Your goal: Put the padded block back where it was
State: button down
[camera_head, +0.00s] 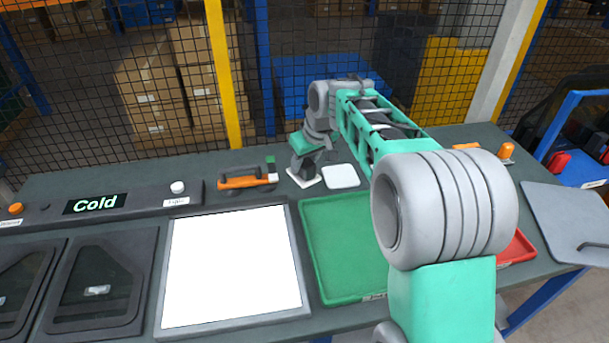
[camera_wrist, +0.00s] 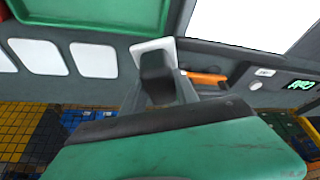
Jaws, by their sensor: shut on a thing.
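My gripper (camera_head: 308,156) is at the back of the bench, pointing down and shut on a dark grey block, which I take to be the padded block (camera_wrist: 157,64). The block is over a white square pad (camera_head: 304,181), which also shows around it in the wrist view (camera_wrist: 140,48). I cannot tell whether the block touches the pad or is just above it. A bare white pad (camera_head: 341,176) lies just to the right in the head view.
An orange-handled tool (camera_head: 247,181) lies close to the left of my gripper. A green tray (camera_head: 335,255) and a white lit panel (camera_head: 235,265) are in front. A red tray (camera_head: 518,249) is at right. A mesh fence (camera_head: 285,70) stands behind the bench.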

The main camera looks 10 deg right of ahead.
jog(key=w+f+p, duration=0.1)
jog(key=w+f, duration=0.2)
jog(key=w+d+f+p, duration=0.1)
jog(key=w+f, duration=0.1)
jog(key=w, duration=0.2)
jog(key=w+d+f+p, duration=0.1)
jog(key=w+f, duration=0.2)
jog(key=w, duration=0.1)
jog(key=shift+d+f, duration=0.15)
jog(key=shift+f, duration=0.15)
jog(key=shift+w+f, duration=0.15)
jog(key=shift+f, duration=1.65)
jog(key=c, duration=0.9)
grip_release()
